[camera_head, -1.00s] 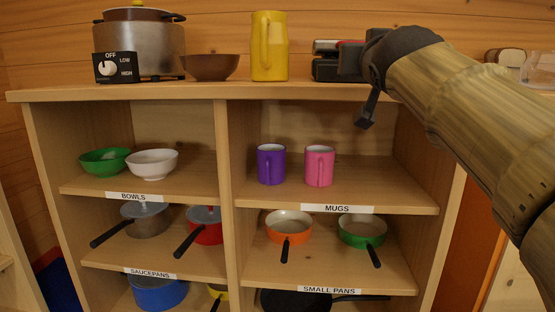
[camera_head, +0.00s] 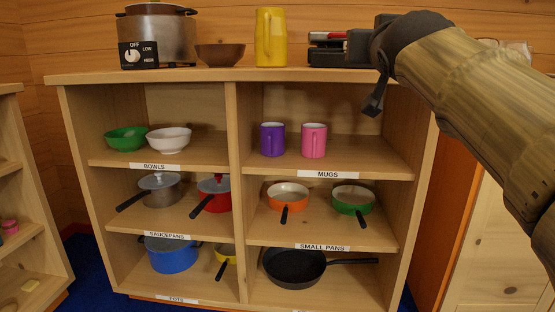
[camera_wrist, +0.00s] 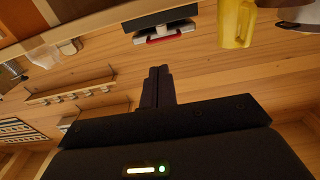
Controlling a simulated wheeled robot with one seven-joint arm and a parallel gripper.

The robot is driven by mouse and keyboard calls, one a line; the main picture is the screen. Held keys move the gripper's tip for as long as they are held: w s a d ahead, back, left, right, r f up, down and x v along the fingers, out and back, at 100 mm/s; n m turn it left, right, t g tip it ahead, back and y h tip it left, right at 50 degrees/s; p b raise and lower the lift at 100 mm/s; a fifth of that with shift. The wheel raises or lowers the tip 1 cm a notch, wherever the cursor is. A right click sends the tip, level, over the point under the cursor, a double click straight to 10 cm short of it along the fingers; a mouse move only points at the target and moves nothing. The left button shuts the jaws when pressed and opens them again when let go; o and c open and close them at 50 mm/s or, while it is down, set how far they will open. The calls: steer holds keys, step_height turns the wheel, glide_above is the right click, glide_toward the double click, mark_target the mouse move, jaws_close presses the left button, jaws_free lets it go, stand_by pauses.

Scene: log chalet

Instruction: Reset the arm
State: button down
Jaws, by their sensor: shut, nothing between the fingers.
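My arm reaches in from the right of the head view, with its dark wrist (camera_head: 408,38) in front of the right end of the shelf unit's top. In the wrist view my gripper (camera_wrist: 158,70) has its two dark fingers together with nothing between them. The fingers point toward the plank wall and are clear of the objects there. In the head view the fingers cannot be made out clearly.
The shelf unit (camera_head: 237,130) holds bowls, mugs and pans. On its top stand a cooker (camera_head: 158,38), a brown bowl (camera_head: 220,54), a yellow pitcher (camera_head: 270,38) and a black-and-red object (camera_head: 327,48) close to my wrist in the picture. Another shelf (camera_head: 20,190) stands left.

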step_height(320, 180, down, 18)
steer(key=n+g+y+p, duration=0.1)
steer(key=g+p, duration=0.8)
steer(key=p, duration=0.9)
steer(key=s+a+f+g+y+p, duration=0.1)
steer(key=s+f+g+p, duration=0.25)
steer(key=s+p, duration=0.5)
steer(key=s+f+g+p, duration=0.35)
steer(key=s+p, duration=0.35)
steer(key=s, duration=0.3)
steer(key=w+p+v, duration=0.3)
steer(key=p+v, duration=1.4)
steer(key=p, duration=0.1)
steer(key=w+r+p+v, duration=0.1)
steer(key=w+p+v, duration=0.3)
steer(key=p+v, duration=1.4)
steer(key=shift+a+r, duration=0.2)
steer(key=shift+r, duration=0.4)
